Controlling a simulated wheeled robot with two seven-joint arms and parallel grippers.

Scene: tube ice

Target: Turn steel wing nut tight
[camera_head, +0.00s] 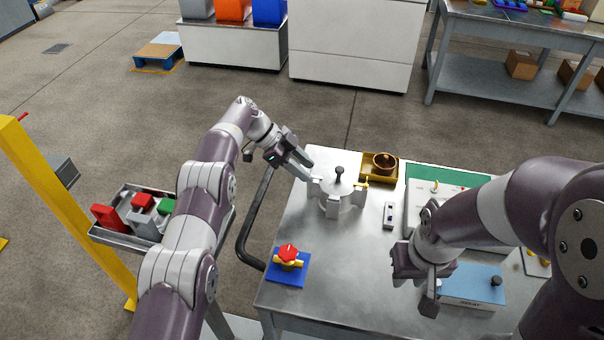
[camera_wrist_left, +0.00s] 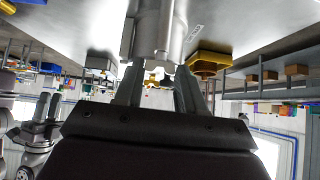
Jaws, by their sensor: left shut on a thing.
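A round steel vessel (camera_head: 338,197) with a flat lid and a black knob (camera_head: 339,172) stands on the steel table, with clamp posts around its rim. A brass-coloured wing nut (camera_head: 365,182) is on its right side. My left gripper (camera_head: 309,170) reaches in from the left at the vessel's rim. It is shut on the steel wing nut there, which the fingers mostly hide. In the left wrist view the fingers (camera_wrist_left: 159,88) flank small steel parts below the vessel's grey wall (camera_wrist_left: 158,30). My right gripper (camera_head: 430,292) hangs over the table's front right; its finger gap is not clear.
A yellow tray (camera_head: 367,168) with a brass ring (camera_head: 384,162) lies behind the vessel. A red-handled valve on a blue plate (camera_head: 287,270) is at front left. A small white device (camera_head: 389,215), a green-topped panel (camera_head: 420,172) and a blue box (camera_head: 470,284) are at right.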

